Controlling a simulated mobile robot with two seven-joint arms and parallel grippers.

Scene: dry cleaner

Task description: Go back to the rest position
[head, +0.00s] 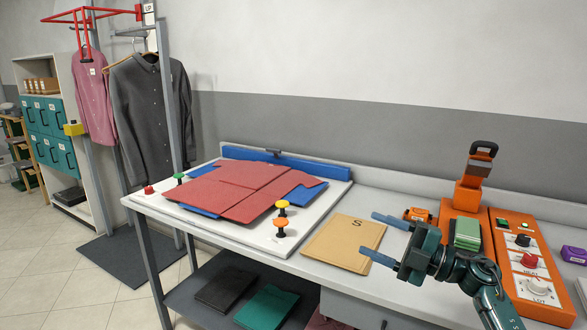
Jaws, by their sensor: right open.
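My right gripper (383,238) is above the table near its front right. Its two blue fingers point left and are apart, with nothing between them. It hovers over the right part of a tan envelope (340,243) marked S; I cannot tell how high. My left gripper is not in view.
An orange machine (531,262) stands at the right. Shirts (150,115) hang at the left. Folded cloths lie on the lower shelf (205,270).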

